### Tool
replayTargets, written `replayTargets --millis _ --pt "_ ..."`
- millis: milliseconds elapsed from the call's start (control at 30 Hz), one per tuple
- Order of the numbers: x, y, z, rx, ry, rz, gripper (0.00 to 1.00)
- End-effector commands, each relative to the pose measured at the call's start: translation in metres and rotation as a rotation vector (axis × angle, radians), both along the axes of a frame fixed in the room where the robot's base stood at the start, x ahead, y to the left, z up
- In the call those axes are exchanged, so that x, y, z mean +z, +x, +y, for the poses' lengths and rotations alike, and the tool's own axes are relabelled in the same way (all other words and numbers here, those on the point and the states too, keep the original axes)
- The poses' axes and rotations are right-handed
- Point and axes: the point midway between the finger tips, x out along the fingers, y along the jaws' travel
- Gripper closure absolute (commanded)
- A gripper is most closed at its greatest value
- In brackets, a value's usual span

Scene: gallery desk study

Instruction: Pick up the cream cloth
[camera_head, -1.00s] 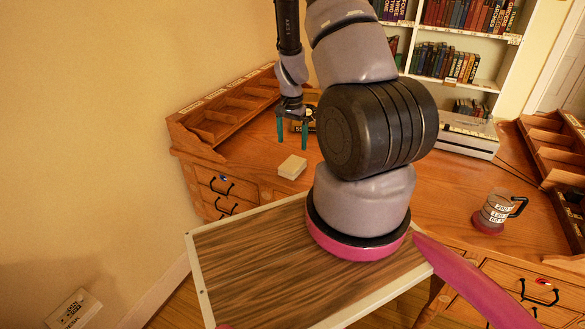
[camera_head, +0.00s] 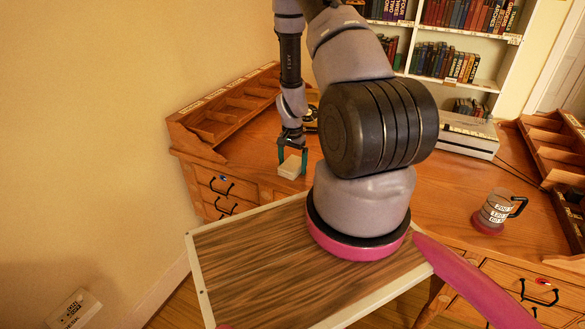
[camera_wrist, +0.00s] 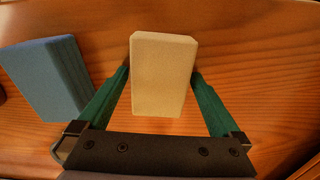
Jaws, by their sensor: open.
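The cream cloth (camera_head: 290,168) looks like a folded, pale block lying on the wooden desk, near its front left edge. In the wrist view the cream cloth (camera_wrist: 163,75) lies between the two green fingers. My gripper (camera_head: 293,158) is open and low over the cloth, with a finger on either side of it. In the wrist view my gripper (camera_wrist: 161,78) shows a gap between the cloth and at least the lower parts of the fingers. Whether the fingertips touch the cloth I cannot tell.
A blue block-like thing (camera_wrist: 47,78) lies left of the cloth in the wrist view, close to the left finger. A wooden compartment rack (camera_head: 225,115) stands at the desk's left. A measuring jug (camera_head: 495,212) stands at the right. The desk (camera_head: 440,190) between is mostly clear.

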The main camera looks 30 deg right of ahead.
Motion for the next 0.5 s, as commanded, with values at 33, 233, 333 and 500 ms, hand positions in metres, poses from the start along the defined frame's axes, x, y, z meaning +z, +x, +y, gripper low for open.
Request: replayTargets --millis 33,233,333,500 --pt "0.0001 0.0 0.0 0.0 0.0 0.0 0.0" --pt "0.0003 -0.0002 0.0001 0.0 0.0 0.0 0.69" --pt "0.0003 -0.0001 0.0001 0.0 0.0 0.0 0.76" --pt "0.0013 -0.0001 0.0001 0.0 0.0 0.0 0.76"
